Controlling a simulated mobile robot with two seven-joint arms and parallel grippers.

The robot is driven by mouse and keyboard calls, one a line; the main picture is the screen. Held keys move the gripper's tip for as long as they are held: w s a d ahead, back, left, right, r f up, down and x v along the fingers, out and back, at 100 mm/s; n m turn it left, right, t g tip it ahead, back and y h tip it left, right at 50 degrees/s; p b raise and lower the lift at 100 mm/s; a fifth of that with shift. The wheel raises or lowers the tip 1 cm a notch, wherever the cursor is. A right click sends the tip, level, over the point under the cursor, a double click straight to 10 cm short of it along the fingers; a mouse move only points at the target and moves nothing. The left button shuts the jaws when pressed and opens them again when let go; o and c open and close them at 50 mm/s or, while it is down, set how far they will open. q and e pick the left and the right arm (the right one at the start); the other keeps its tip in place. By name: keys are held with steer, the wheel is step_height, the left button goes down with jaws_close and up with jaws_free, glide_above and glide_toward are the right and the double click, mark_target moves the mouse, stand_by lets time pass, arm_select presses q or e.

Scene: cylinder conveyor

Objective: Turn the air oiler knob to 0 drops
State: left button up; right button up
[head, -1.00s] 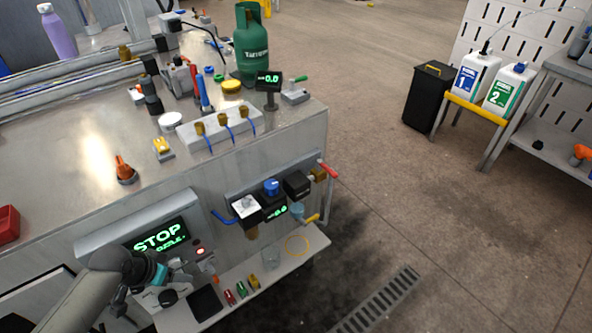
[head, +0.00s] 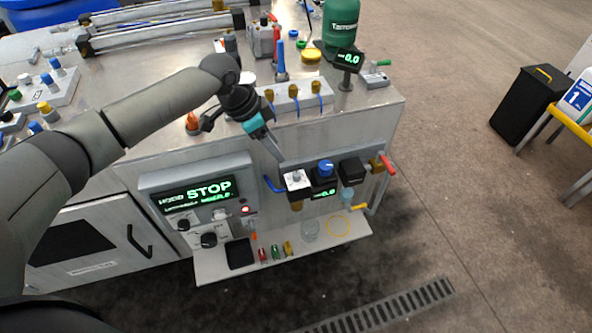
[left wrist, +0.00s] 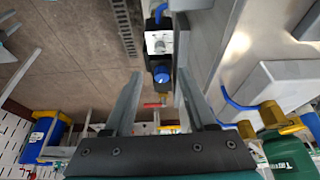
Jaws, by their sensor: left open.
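The knob that looks like the air oiler's is a small grey dial (head: 296,177) on a white scale plate, on top of a black unit on the cabinet's front. It also shows in the left wrist view (left wrist: 159,45); its scale is too small to read. A blue knob (head: 326,167) sits on the neighbouring unit and also shows in the left wrist view (left wrist: 161,74). My left gripper (head: 279,155) is open and empty, just above and beside the dial, apart from it. In the left wrist view both knobs appear between its fingers (left wrist: 159,72). My right gripper is out of view.
A blue lever (head: 272,185) sticks out left of the units, and a red-handled valve (head: 387,164) is at right. Brass fittings (head: 293,91) line the bench edge above. A panel (head: 195,194) reading STOP is at left; a shelf (head: 215,262) with small items is below.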

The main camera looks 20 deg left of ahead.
mark_target(297, 174)
arm_select(q)
steer(key=b+x, duration=0.2)
steer(key=x, duration=1)
steer(key=shift+f+b, duration=0.2)
steer(key=shift+b, duration=0.15)
steer(key=shift+c, duration=0.2)
jaws_close()
